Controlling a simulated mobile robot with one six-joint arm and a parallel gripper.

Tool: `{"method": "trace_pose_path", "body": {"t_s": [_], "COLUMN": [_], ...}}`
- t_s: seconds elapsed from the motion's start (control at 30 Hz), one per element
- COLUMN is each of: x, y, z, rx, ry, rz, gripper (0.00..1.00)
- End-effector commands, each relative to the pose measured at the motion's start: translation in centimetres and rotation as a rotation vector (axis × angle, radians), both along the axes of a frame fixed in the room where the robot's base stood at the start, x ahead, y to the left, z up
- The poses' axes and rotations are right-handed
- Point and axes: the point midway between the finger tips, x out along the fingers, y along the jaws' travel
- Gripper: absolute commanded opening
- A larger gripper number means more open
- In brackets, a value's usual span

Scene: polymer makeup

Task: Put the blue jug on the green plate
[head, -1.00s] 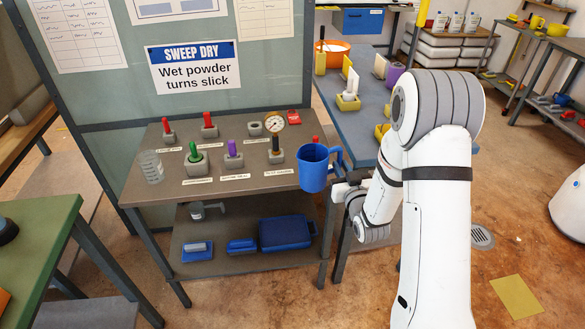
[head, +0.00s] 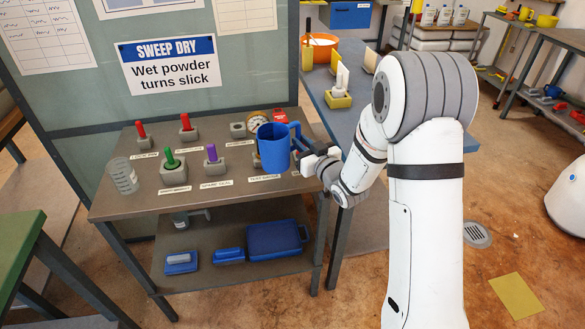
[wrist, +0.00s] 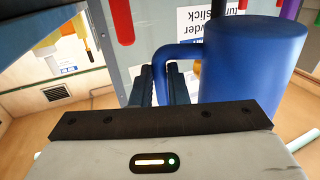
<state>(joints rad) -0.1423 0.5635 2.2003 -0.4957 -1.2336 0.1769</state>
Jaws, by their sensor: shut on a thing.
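The blue jug (head: 273,148) is upright in the head view, in front of the right part of a grey bench and above its top as seen from here. My gripper (head: 303,154) is at the jug's right side, shut on its handle. In the wrist view the jug (wrist: 250,65) fills the upper right, and the fingers of my gripper (wrist: 162,88) close around the handle's lower part. The jug's inside is hidden. No green plate shows in either view.
The grey bench (head: 135,200) bears red, green and purple handled tools in blocks, a clear beaker (head: 123,176) and a gauge (head: 257,121) behind the jug. A lower shelf holds a blue case (head: 275,240). A green table (head: 18,232) stands at left. Floor at right is mostly open.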

Motion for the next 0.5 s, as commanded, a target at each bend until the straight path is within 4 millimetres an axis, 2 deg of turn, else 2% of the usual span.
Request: {"method": "trace_pose_path", "body": {"t_s": [0.03, 0.27, 0.5], "x": [0.0, 0.0, 0.0], "y": [0.0, 0.0, 0.0], "z": [-1.1, -2.9, -6.3], "rx": [0.0, 0.001, 0.001], "ry": [0.004, 0.001, 0.001], "rz": [0.0, 0.0, 0.0], "gripper": [0.0, 0.0, 0.0]}}
